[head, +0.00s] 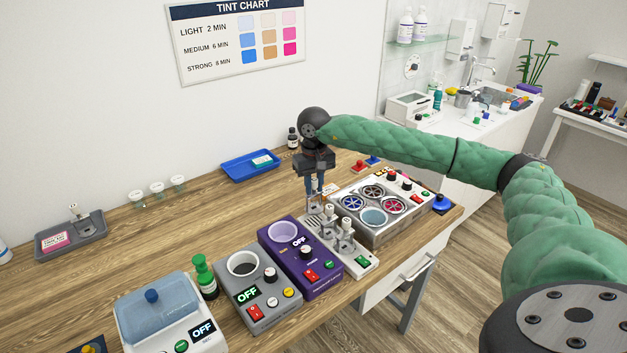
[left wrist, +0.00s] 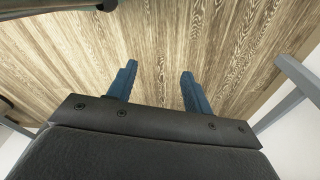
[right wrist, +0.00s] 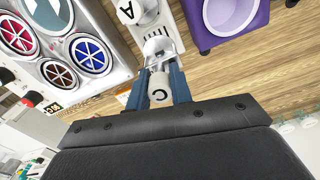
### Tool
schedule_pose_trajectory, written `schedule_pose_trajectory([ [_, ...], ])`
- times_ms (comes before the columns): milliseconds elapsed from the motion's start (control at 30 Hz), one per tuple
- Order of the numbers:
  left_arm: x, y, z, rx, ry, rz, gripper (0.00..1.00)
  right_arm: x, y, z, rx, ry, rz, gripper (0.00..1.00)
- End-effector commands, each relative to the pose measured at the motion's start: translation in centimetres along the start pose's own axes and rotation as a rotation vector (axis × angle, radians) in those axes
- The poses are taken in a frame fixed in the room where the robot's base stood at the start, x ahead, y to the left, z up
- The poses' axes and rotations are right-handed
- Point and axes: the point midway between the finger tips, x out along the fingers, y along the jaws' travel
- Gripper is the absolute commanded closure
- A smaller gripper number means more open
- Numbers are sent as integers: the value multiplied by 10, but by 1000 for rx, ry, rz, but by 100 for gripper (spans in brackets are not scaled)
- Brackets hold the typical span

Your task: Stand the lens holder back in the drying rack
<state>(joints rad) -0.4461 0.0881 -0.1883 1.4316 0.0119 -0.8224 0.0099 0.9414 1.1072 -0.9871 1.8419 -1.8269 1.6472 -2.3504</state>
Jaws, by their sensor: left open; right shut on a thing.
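My right gripper (head: 316,188) is shut on a lens holder (head: 314,207) with a pale round cap marked C. In the right wrist view the cap (right wrist: 160,92) sits between the fingers and the clear-and-metal frame extends beyond them. My left gripper (left wrist: 159,84) is open and empty above wood, outside the head view.
A box with round grilles (head: 402,212) stands close right of the rack, a purple bath unit (head: 318,283) close left. A grey unit (head: 251,299) and a blue-lidded unit (head: 158,302) are nearer. A blue tray (head: 235,171) lies behind.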

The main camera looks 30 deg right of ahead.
Motion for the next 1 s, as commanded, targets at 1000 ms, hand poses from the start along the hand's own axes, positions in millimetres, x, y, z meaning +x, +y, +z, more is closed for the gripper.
schedule_pose_trajectory([
  [1000,-55,14,-24,-12,-24,21,49,40,0,0,0,0,-1,100],
])
